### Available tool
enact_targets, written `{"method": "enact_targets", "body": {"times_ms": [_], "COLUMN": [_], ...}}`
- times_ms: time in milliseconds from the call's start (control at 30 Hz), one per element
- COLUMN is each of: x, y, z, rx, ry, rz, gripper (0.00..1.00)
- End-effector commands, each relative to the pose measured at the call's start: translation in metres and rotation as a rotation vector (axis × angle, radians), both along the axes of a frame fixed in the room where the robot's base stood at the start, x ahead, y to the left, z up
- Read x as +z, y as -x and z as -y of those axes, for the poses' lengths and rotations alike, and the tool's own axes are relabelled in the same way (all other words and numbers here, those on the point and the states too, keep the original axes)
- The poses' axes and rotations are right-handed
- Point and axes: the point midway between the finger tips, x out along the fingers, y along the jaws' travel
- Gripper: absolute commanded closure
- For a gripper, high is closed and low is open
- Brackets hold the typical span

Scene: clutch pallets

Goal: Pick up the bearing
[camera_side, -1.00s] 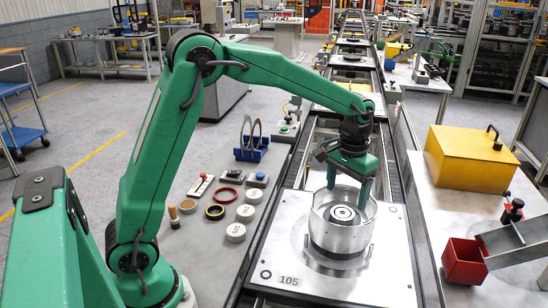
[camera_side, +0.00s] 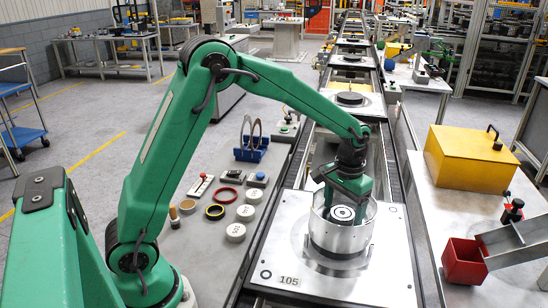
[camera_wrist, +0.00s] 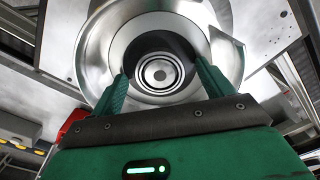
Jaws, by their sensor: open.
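The bearing (camera_side: 342,213) is a round ringed piece lying inside a silver metal drum (camera_side: 342,238). The drum stands on a square metal pallet (camera_side: 290,270) marked 105. My gripper (camera_side: 343,203) points down with its green fingers inside the drum's rim, around the bearing's sides. The wrist view also shows the bearing (camera_wrist: 159,72) ahead of and between the two open fingers (camera_wrist: 160,85). A gap shows between the fingertips and the ringed centre. Whether the fingertips touch anything in the drum cannot be told.
Left of the pallet, a grey bench holds white discs (camera_side: 236,232), a red ring (camera_side: 225,195) and a blue rack (camera_side: 251,150). To the right are a yellow box (camera_side: 468,160) and a red bin (camera_side: 464,262). The drum's wall surrounds my fingers closely.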

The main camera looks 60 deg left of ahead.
Motion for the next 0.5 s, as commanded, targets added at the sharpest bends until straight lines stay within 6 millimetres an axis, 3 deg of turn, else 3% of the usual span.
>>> {"method": "enact_targets", "body": {"times_ms": [267, 500], "x": [0.0003, 0.0003], "y": [-0.0001, -0.0001], "z": [0.0000, 0.0000], "rx": [0.000, 0.000], "ry": [0.000, 0.000], "rz": [0.000, 0.000], "gripper": [0.20, 0.66]}}
